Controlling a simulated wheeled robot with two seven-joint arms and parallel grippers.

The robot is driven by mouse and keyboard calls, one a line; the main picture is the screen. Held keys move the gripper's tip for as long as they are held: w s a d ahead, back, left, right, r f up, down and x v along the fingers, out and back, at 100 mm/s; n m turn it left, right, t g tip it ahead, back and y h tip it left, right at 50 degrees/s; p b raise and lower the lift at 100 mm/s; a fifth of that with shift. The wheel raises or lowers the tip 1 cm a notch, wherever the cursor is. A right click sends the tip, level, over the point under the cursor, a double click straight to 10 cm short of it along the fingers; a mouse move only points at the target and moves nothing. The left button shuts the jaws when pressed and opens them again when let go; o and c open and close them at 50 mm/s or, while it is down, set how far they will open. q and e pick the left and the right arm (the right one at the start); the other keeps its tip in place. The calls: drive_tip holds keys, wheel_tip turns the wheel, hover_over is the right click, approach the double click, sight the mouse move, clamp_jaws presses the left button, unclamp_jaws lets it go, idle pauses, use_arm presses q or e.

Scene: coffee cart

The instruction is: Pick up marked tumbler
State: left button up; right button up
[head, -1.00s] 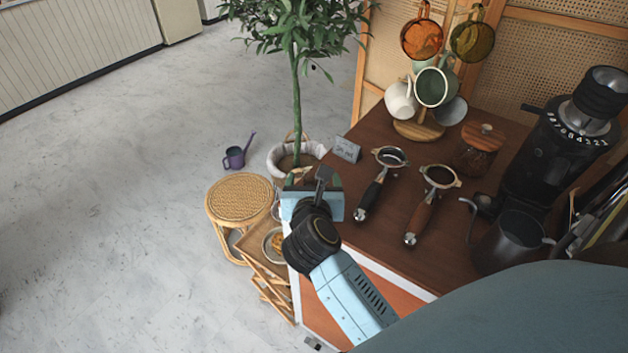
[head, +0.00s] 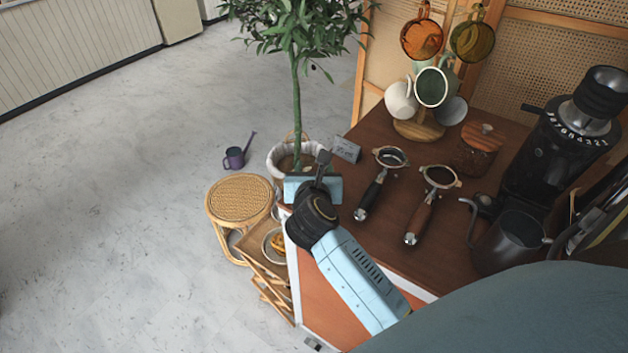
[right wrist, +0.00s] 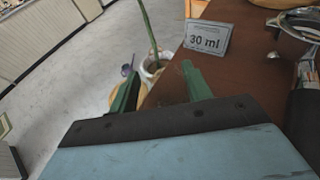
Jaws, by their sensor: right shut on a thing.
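My right gripper (head: 314,180) is above the left edge of the brown cart top, seen from behind in the head view. In the right wrist view its two green fingers (right wrist: 158,80) stand apart, with a gap between them. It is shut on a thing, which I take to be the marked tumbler. I cannot make out the tumbler's outline or mark; it is hidden by the gripper or see-through. A small card (right wrist: 207,40) reading "30 ml" stands on the cart top ahead and right of the fingers; it also shows in the head view (head: 346,149). My left gripper is not in view.
Two portafilters (head: 371,192) (head: 420,220) lie right of the gripper. A mug tree (head: 419,129), a lidded jar (head: 478,150), a dark pitcher (head: 510,242) and a grinder (head: 553,150) stand farther right. A potted tree (head: 296,110) and a rattan stool (head: 240,200) stand beyond the left edge.

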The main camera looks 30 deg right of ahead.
wheel_tip(320, 180, up, 10)
drive_tip(key=p, duration=0.2)
drive_tip(key=s+a+n+t+y, duration=0.2)
drive_tip(key=s+a+n+y, duration=0.4)
drive_tip(key=a+y, duration=0.2)
drive_tip(key=shift+a+n, duration=0.4)
drive_tip(key=shift+a, duration=0.35)
drive_tip(key=shift+r, duration=0.1)
drive_tip(key=w+d+m+g+h, duration=0.2)
drive_tip(key=w+d+m+h, duration=0.4)
drive_tip(key=d+h, duration=0.2)
drive_tip(key=shift+d+m, duration=0.4)
drive_tip(key=shift+d, duration=0.4)
